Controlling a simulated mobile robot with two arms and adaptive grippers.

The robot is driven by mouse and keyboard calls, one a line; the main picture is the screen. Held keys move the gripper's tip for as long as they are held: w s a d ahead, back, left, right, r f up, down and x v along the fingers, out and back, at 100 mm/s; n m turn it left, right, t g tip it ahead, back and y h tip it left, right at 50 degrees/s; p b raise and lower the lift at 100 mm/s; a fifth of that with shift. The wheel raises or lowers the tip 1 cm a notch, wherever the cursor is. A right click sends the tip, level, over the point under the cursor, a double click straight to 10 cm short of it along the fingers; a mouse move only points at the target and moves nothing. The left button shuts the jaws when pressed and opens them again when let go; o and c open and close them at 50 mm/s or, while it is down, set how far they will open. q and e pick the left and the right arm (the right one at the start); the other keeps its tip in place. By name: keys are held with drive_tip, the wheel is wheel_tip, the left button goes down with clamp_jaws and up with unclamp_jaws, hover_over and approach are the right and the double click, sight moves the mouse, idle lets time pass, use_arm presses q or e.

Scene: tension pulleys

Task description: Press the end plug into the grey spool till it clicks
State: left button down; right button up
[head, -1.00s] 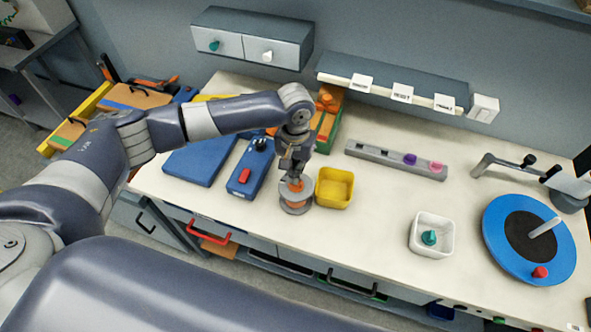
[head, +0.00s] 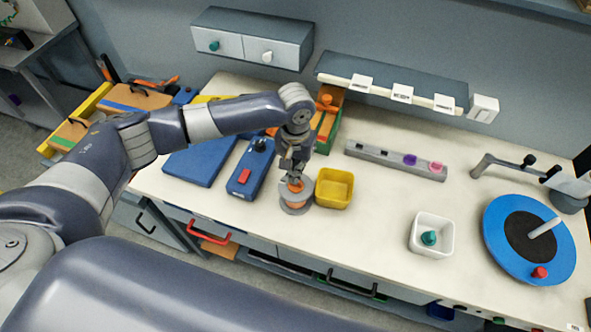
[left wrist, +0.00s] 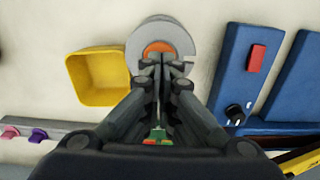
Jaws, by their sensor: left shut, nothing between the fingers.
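The grey spool (head: 297,207) stands on the pale bench top, left of a small yellow bin. It also shows in the left wrist view (left wrist: 185,33) as a grey disc. An orange piece (head: 296,185), apparently the end plug, sits at the middle of the spool. Its orange top shows in the left wrist view (left wrist: 159,46). My left gripper (head: 294,175) is shut and empty, pointing down over the orange piece. In the left wrist view its fingertips (left wrist: 161,64) overlap the orange top's edge. I cannot tell whether they touch it or how deep it sits. My right gripper is not in view.
The yellow bin (head: 334,188) stands close to the spool's right. A blue box with a red button (head: 245,177) is to the left. A white tray (head: 432,235) and a blue turntable (head: 501,238) are farther right. Bare bench lies between the bins.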

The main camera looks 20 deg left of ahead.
use_arm(q)
drive_tip(key=shift+f+b, duration=0.35)
drive_tip(key=shift+f, duration=0.7)
drive_tip(key=shift+s+f+p, duration=0.1)
drive_tip(key=shift+s+p, duration=0.05)
drive_tip(key=shift+p, duration=0.15)
idle(0.8)
drive_tip(key=shift+s+f, duration=0.1)
drive_tip(key=shift+f, duration=0.05)
idle(0.5)
drive_tip(key=shift+w+r, duration=0.2)
drive_tip(key=shift+r, duration=3.55)
